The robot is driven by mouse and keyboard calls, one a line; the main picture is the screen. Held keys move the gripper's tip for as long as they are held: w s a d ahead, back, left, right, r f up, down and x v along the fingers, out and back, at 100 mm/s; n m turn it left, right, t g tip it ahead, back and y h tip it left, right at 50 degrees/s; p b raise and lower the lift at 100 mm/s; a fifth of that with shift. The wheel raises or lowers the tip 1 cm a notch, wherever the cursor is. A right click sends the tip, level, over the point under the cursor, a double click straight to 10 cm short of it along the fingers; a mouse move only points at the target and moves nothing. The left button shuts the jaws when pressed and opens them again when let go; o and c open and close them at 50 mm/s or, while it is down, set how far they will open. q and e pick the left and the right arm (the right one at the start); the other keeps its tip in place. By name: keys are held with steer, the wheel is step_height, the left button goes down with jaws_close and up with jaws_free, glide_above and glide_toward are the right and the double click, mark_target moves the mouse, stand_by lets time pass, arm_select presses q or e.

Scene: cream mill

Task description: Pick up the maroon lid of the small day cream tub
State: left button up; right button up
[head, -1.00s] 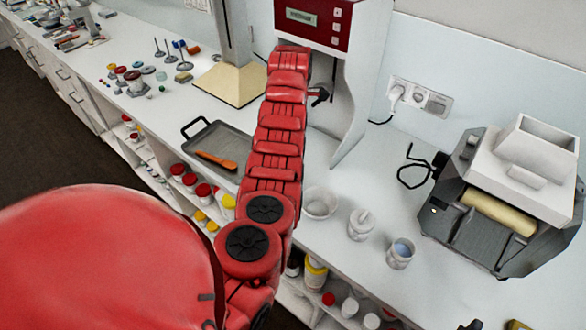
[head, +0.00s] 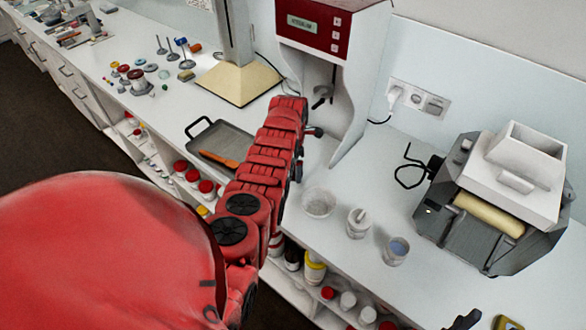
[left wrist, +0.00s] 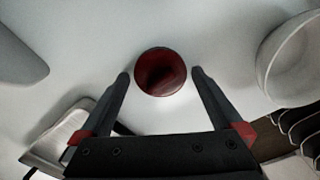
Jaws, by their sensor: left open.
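The maroon lid (left wrist: 161,72) is a dark red disc on the white worktop in the left wrist view. It lies between the two fingertips of my left gripper (left wrist: 160,74), which is open, with a gap on each side of the lid. Whether a tub is under the lid cannot be told from this angle. In the head view my red left arm reaches over the bench and hides the lid; only a black bit of the gripper's end shows.
A white bowl (head: 318,202) is right of my arm; it also shows in the left wrist view (left wrist: 290,62). A mortar (head: 359,224) and a cup (head: 395,252) stand further right. A grey tray (head: 226,140) is on the left, a red-and-white machine (head: 318,30) behind, a roller mill (head: 500,200) right.

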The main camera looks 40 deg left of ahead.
arm_select(q)
steer(key=shift+f, duration=0.15)
steer(key=c, duration=1)
